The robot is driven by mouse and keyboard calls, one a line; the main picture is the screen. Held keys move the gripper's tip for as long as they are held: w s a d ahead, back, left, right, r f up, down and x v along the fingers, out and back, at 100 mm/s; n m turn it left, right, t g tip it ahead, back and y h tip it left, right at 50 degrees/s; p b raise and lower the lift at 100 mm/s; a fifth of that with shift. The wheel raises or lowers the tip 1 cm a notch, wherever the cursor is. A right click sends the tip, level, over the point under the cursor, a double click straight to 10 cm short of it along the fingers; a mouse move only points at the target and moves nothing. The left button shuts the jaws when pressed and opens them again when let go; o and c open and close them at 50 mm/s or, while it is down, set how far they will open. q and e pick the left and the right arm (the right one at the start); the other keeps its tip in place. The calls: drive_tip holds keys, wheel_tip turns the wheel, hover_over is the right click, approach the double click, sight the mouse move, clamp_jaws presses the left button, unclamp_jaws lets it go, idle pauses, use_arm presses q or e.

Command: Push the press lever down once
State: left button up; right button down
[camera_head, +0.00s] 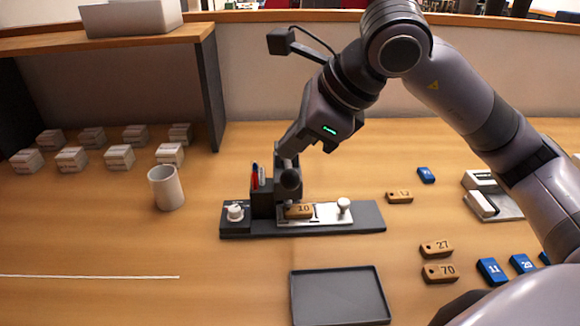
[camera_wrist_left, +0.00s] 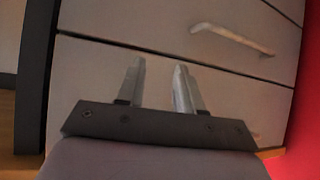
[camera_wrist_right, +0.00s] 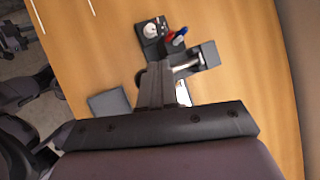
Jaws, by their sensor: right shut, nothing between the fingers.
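The marking machine (camera_head: 370,217) has a dark base, a dark upright block, a white dial (camera_head: 235,212) at left and a pale plate with a white knob (camera_head: 343,204). A wooden tag marked 10 (camera_head: 297,212) lies on the plate. A dark round knob (camera_head: 291,180), which looks like the press lever's end, stands above the tag. My right gripper (camera_head: 287,153) is shut and empty, pointing down right at the knob; I cannot tell if they touch. In the right wrist view its fingers (camera_wrist_right: 156,88) partly hide the machine. My left gripper (camera_wrist_left: 157,85) is open and empty, facing drawers.
A dark tray (camera_head: 340,296) lies in front of the machine. Wooden tags (camera_head: 437,249) and blue tags (camera_head: 492,271) lie at right, near a white-and-grey device (camera_head: 482,204). A white cup (camera_head: 166,187) stands at left, with several small card stacks (camera_head: 72,159) behind it.

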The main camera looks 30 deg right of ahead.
sight(294, 171)
drive_tip(key=shift+f, duration=0.1)
idle(0.7)
drive_tip(key=shift+s+f+b, duration=0.1)
drive_tip(key=shift+f+b, duration=0.2)
drive_tip(key=shift+b, duration=0.25)
drive_tip(key=shift+s+a+f+b, duration=0.1)
drive_tip(key=shift+s+f+b, duration=0.05)
drive_tip(key=shift+f+b, duration=0.45)
drive_tip(key=shift+s+a+f+b, duration=0.1)
drive_tip(key=shift+f+b, duration=0.5)
idle(1.0)
drive_tip(key=shift+r, duration=0.1)
idle(0.5)
drive_tip(key=shift+w+d+r+p, duration=0.1)
drive_tip(key=shift+w+r+p, duration=0.1)
drive_tip(key=shift+r+p, duration=0.45)
drive_tip(key=shift+w+d+r+p, duration=0.15)
drive_tip(key=shift+r+p, duration=0.25)
drive_tip(key=shift+r, duration=0.45)
drive_tip(key=r+p, duration=0.1)
drive_tip(key=r, duration=0.1)
drive_tip(key=w+r+p, duration=0.1)
drive_tip(key=r+p, duration=0.1)
drive_tip(key=shift+d+r+p, duration=0.2)
drive_tip(key=shift+r+p, duration=0.1)
drive_tip(key=shift+r, duration=0.1)
